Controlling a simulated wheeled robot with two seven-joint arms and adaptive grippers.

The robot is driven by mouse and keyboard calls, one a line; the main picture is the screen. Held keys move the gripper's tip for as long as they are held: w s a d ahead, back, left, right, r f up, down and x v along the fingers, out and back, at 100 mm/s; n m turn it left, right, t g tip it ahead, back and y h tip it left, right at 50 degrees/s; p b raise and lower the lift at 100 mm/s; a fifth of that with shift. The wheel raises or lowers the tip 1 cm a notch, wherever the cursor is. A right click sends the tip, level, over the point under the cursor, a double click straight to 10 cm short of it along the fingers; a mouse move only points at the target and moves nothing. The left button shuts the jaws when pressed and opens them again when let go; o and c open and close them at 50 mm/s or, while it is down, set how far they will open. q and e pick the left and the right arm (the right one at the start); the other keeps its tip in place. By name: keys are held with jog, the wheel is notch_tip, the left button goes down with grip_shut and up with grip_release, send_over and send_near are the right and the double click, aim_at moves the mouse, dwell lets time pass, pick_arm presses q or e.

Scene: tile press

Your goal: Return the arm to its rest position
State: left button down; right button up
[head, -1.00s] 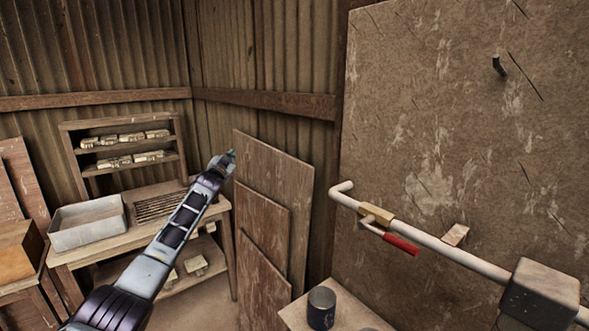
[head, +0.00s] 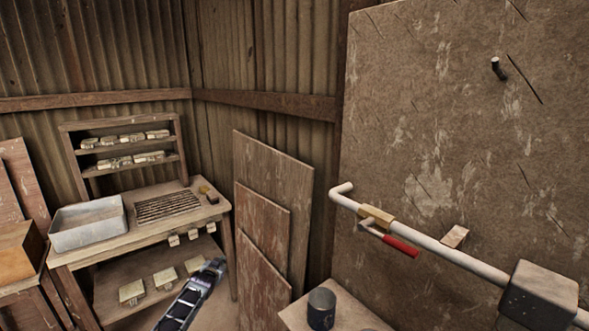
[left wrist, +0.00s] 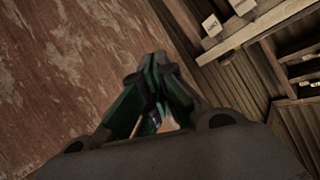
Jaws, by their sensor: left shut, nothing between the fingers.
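My left arm comes in at the bottom of the head view. My left gripper (head: 214,268) is low, in front of the workbench's lower shelf and left of the leaning boards. In the left wrist view its dark green fingers (left wrist: 157,72) meet at the tips, with nothing between them. The gripper seems apart from the boards and the bench. My right gripper is not in view.
A wooden workbench (head: 75,255) holds a grey tray (head: 88,226) and a slatted rack (head: 167,206). Leaning boards (head: 265,225) stand right of my arm.

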pick_arm(q)
jog(key=s+a+f+n+g, duration=0.15)
jog(key=s+f+g, duration=0.45)
jog(key=s+f, duration=2.8)
jog(key=s+f+g, duration=0.2)
jog(key=s+f, duration=0.2)
jog(key=s, duration=1)
jog(key=s+f+g, duration=0.1)
jog(key=s+f, duration=0.4)
jog(key=s, duration=0.9)
jog(key=s+f+g+p, duration=0.1)
jog(key=s+f, duration=0.4)
jog(key=s, duration=1)
jog(key=shift+g, duration=0.8)
jog(key=shift+w+f, duration=0.1)
jog(key=shift+w, duration=0.05)
